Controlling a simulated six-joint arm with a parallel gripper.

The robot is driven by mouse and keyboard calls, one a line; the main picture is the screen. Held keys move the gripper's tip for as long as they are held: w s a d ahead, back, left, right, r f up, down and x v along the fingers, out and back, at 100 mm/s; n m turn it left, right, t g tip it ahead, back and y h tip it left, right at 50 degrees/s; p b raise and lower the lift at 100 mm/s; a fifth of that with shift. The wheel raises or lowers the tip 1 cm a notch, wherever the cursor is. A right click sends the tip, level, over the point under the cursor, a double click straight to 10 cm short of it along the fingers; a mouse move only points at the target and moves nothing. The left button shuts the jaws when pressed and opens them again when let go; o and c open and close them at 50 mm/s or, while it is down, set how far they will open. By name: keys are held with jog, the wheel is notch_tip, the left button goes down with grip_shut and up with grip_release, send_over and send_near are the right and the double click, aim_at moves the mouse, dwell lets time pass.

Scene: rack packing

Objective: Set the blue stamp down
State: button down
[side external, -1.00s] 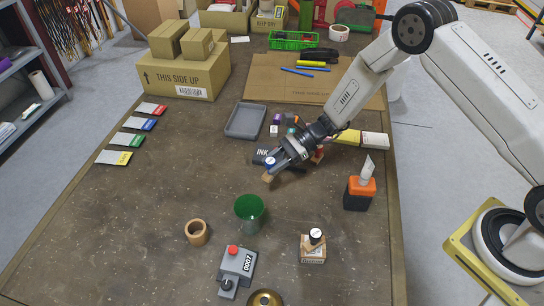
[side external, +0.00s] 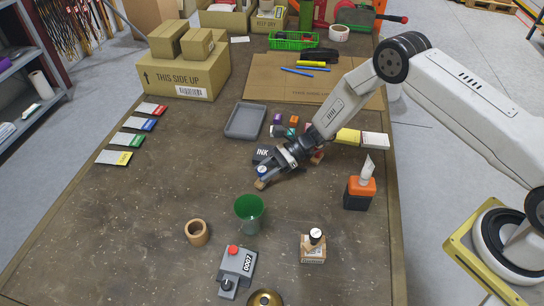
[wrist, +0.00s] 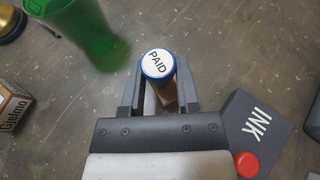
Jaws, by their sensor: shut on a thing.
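My gripper (side external: 264,175) is shut on the blue stamp (wrist: 157,65), which has a round white cap marked PAID with a blue rim. In the side external view the stamp (side external: 262,169) shows its cap on top and a wooden lower part below. In the wrist view the stamp sits between my two fingers (wrist: 160,88). The cap hides most of its lower part. I cannot tell whether its base touches the table.
A dark INK box (side external: 263,154) lies close beside my gripper; a green cup (side external: 249,214) stands in front. A grey tray (side external: 245,121) and several small coloured stamps (side external: 291,132) are behind. Colour-edged cards (side external: 113,158) lie left. The table's middle left is clear.

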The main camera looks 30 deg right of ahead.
jog(key=shift+f, duration=0.5)
jog(key=shift+f, duration=0.2)
jog(key=shift+c, duration=1.7)
grip_release()
jog(key=shift+r, duration=0.2)
jog(key=shift+d+r, duration=0.1)
jog(key=shift+d, duration=0.15)
jog(key=v, duration=1.1)
jog(key=shift+d+r, duration=0.1)
jog(key=shift+d, duration=0.1)
